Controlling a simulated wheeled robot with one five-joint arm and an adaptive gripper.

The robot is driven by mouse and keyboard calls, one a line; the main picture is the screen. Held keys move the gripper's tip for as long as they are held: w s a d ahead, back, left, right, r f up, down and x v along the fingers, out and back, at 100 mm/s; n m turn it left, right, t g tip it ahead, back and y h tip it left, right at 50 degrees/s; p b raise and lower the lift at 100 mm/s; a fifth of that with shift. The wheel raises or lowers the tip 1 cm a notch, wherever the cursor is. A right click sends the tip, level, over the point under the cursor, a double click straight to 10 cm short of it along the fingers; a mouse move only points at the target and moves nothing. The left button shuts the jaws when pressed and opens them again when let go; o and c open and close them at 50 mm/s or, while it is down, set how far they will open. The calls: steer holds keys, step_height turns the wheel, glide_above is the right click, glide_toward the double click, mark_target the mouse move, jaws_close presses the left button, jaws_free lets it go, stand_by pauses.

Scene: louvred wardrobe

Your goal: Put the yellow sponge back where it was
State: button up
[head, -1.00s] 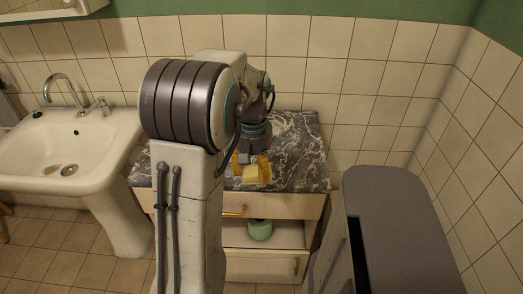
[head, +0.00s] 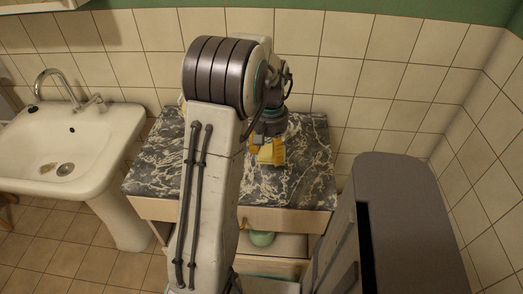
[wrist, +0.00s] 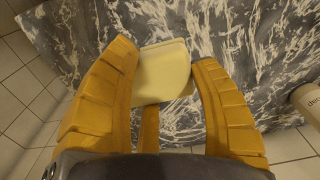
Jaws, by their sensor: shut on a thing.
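The pale yellow sponge (wrist: 165,72) sits between the orange fingers of my gripper (wrist: 162,58) in the wrist view, and the fingers are shut on it. In the head view the sponge (head: 265,153) shows small beside the orange fingers, over the dark marbled countertop (head: 300,180). My arm hides part of the gripper and countertop there. I cannot tell whether the sponge touches the countertop.
A white sink (head: 70,145) stands left of the counter. A green round object (head: 262,238) is in the cabinet below. A grey-topped unit (head: 405,190) stands at the right. A cream bottle (wrist: 308,101) is at the right edge of the wrist view.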

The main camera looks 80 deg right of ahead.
mark_target(261, 147)
steer(key=w+d+f, duration=0.1)
steer(key=w+d+f+p, duration=0.1)
steer(key=d, duration=0.1)
steer(key=w+d+f+p, duration=0.1)
steer(key=shift+d, duration=0.2)
steer(key=shift+f+p, duration=0.3)
steer(key=shift+p, duration=0.35)
steer(key=shift+f+p, duration=0.55)
steer(key=shift+f, duration=1.25)
steer(key=shift+f, duration=0.1)
steer(key=o, duration=1.2)
